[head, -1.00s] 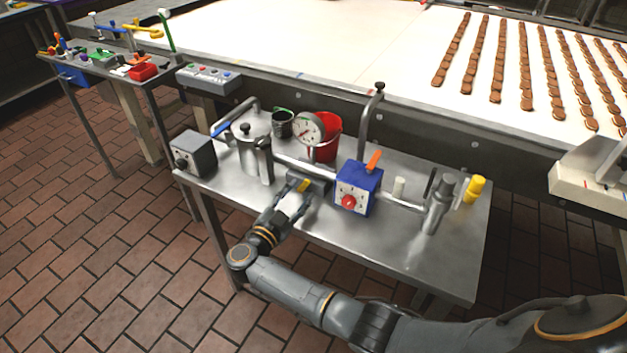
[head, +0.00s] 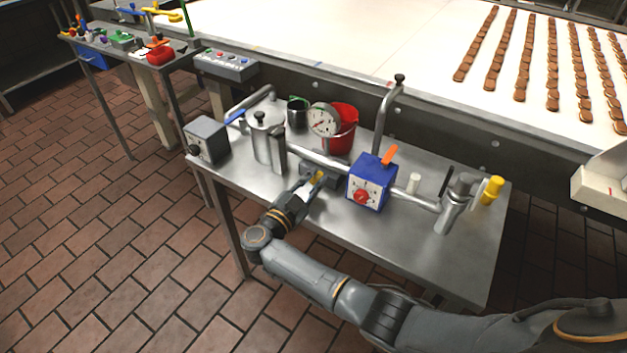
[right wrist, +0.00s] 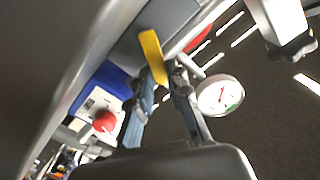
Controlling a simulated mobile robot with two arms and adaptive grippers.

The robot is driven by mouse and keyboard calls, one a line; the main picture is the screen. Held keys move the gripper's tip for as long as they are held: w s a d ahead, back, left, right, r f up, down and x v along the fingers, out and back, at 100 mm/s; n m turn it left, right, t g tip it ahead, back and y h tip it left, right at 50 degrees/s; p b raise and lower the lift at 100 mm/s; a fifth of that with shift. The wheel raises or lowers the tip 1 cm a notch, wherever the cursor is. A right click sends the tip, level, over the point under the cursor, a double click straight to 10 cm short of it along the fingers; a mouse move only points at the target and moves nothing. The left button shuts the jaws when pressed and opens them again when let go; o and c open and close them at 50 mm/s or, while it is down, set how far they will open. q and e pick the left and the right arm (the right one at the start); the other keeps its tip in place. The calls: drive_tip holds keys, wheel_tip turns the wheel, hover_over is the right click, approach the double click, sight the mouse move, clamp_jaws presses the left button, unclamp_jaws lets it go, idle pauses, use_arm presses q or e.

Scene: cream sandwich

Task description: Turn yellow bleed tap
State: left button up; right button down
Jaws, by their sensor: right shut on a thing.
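The yellow bleed tap (head: 317,178) sits on a grey block (head: 328,172) below the steel pipe, left of the blue box. My right gripper (head: 314,184) has its fingers at the tap and is shut on it. In the right wrist view the tap is a flat yellow lever (right wrist: 153,56), with its lower end at the fingertips (right wrist: 163,88). The fingers hide part of its lower end. My left gripper is not in view.
A blue box (head: 371,182) with a red knob stands close right of the gripper. A pressure gauge (head: 324,120) and red bucket (head: 341,130) stand behind. A steel pot (head: 266,138) is to the left. The steel table (head: 420,245) is bare at its front right.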

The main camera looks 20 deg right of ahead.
drive_tip(key=m, duration=0.1)
drive_tip(key=f+m+b, duration=0.1)
drive_tip(key=shift+s+d+m, duration=0.2)
drive_tip(key=shift+s+m, duration=0.15)
drive_tip(key=shift+m, duration=0.05)
drive_tip(key=shift+s+d+m+b, duration=0.1)
drive_tip(key=shift+d+m+b, duration=0.1)
drive_tip(key=shift+m+b, duration=0.35)
